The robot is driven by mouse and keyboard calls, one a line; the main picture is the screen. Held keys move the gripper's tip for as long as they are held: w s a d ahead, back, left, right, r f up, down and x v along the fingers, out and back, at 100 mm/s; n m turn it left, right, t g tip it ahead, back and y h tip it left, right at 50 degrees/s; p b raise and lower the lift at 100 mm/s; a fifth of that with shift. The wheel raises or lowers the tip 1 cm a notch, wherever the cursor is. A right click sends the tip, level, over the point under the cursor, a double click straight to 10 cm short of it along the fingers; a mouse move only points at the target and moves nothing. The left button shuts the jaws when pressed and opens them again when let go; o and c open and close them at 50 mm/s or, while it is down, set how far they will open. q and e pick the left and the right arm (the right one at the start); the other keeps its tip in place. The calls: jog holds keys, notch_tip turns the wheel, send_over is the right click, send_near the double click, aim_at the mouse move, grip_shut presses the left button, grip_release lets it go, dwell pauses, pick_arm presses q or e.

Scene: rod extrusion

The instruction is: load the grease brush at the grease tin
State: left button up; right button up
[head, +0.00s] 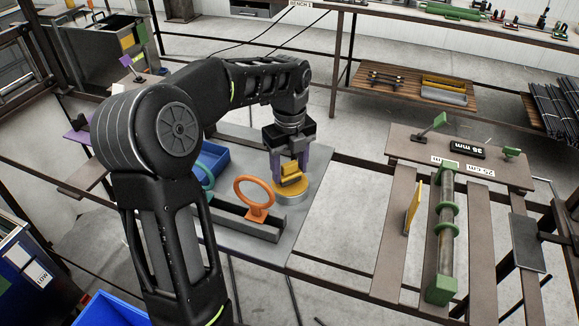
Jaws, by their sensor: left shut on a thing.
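My left gripper (289,160) points down over the grey plate and is shut on a yellow block-like thing, which looks like the grease brush (291,179). Right under it stands a low round tin with a yellow top, which looks like the grease tin (294,198). The brush's lower end is at the tin's top; I cannot tell how deep it reaches. The gripper's fingers hide part of the brush. My right gripper is not in view.
Left of the tin, an orange ring (253,193) stands upright by a dark channel (247,222).

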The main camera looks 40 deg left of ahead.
aim_at(290, 163)
pick_arm(q)
jog(key=shift+f, duration=0.35)
jog(key=shift+f, duration=0.1)
dwell(1.5)
notch_tip(290, 163, up, 7)
jog(key=p, duration=0.6)
dwell(0.9)
